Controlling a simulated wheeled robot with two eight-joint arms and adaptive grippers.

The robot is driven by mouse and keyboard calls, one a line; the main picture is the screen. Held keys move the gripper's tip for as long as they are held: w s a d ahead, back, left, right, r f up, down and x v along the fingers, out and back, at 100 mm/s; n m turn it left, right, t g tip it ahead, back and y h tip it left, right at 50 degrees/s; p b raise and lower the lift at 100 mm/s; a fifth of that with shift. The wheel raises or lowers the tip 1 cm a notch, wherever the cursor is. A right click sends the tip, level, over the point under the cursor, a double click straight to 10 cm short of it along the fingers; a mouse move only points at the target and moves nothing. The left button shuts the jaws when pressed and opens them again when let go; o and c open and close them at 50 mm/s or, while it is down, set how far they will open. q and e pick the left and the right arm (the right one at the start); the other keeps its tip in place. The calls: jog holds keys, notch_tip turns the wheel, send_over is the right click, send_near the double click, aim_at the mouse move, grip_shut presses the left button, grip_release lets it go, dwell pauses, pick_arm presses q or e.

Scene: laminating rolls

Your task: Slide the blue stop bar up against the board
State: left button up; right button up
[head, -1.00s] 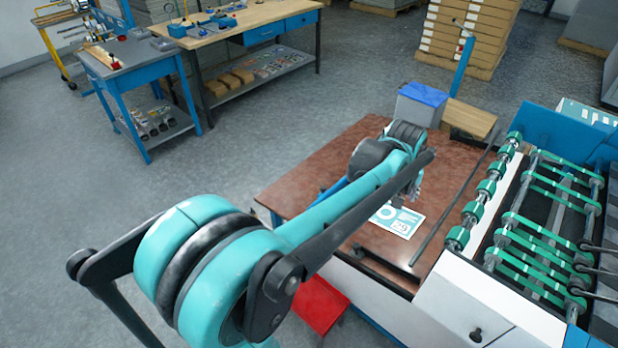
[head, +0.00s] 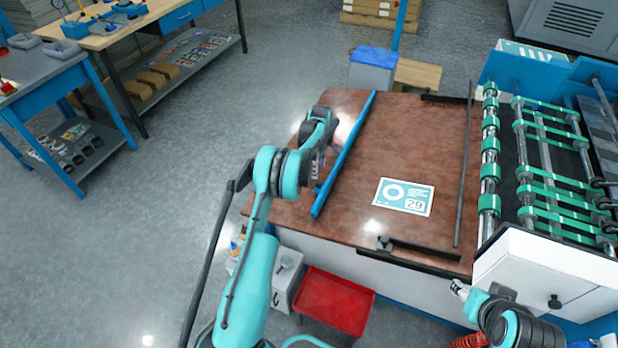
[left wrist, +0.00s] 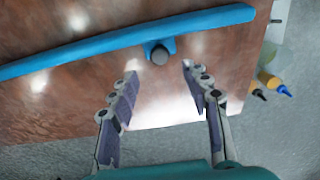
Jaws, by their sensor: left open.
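The blue stop bar (head: 346,150) lies on the brown tabletop (head: 440,130), to the left of the flat white and teal board (head: 404,197) marked 29. A wide bare gap separates bar and board. My left gripper (head: 318,172) is at the bar's left side, partly hidden by its own arm. In the left wrist view, the left gripper (left wrist: 159,76) is open and empty. The bar (left wrist: 110,38) crosses ahead of its fingers, with a dark round knob (left wrist: 159,55) just beyond the gap between the fingertips. My right gripper (head: 459,288) is at the lower right, small and unclear.
A dark rod (head: 464,170) lies right of the board, beside green rollers (head: 489,175). A black strip with a clamp (head: 400,246) lies along the front edge. A blue-lidded bin (head: 373,70) stands behind the table, a red tray (head: 335,300) below.

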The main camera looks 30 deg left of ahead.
aim_at(318, 182)
pick_arm(q)
notch_tip(318, 182, down, 8)
jog(key=b, duration=0.3)
jog(key=shift+r, duration=0.25)
jog(key=shift+d, duration=0.1)
grip_shut()
